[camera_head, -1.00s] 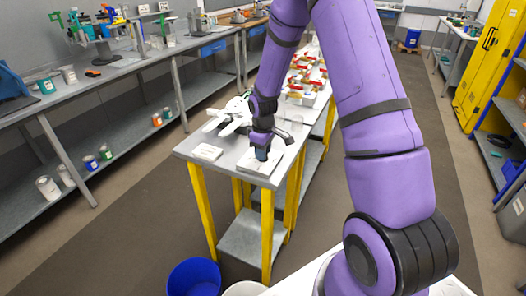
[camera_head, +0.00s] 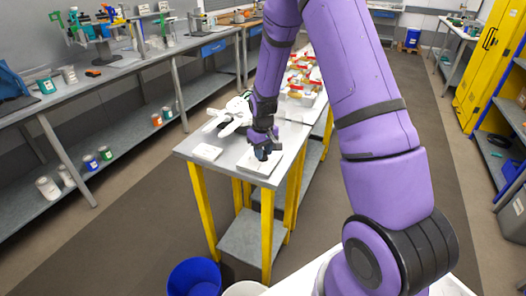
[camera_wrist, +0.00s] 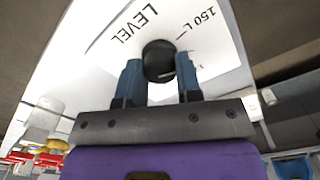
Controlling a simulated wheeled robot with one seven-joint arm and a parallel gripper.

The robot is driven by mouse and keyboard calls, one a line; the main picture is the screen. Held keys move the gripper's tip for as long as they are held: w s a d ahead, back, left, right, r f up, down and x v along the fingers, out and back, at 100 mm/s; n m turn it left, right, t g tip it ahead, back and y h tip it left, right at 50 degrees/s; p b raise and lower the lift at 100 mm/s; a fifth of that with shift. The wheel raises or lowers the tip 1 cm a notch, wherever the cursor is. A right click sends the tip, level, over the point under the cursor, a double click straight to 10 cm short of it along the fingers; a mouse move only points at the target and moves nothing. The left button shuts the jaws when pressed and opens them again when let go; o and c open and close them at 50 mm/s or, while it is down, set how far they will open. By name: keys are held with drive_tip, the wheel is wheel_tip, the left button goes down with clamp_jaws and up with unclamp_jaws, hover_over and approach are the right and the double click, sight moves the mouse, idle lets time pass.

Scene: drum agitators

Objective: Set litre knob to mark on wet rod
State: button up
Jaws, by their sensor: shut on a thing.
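A round black knob (camera_wrist: 158,60) sits on a white panel (camera_wrist: 90,65) printed "LEVEL" and "150 L" in the wrist view. My gripper (camera_wrist: 160,80) has one blue finger on each side of the knob and is shut on it. A small pale pointer line shows near the knob's right side, close to the "150 L" tick. In the head view my gripper (camera_head: 264,152) is low over the white panel (camera_head: 252,167) at the front of the table; the knob is hidden there. I cannot make out a wet rod in either view.
A small white plate (camera_head: 206,152) lies left of the panel, with a white branched object (camera_head: 232,117) behind it. Red-and-white trays (camera_head: 302,78) fill the table farther back. A blue bucket (camera_head: 194,278) stands on the floor in front.

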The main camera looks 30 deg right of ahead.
drive_tip(key=m, duration=0.5)
drive_tip(key=shift+m, duration=2.5)
drive_tip(key=o, duration=0.9)
drive_tip(key=shift+o, duration=0.2)
drive_tip(key=shift+r, duration=0.1)
wheel_tip(320, 180, up, 11)
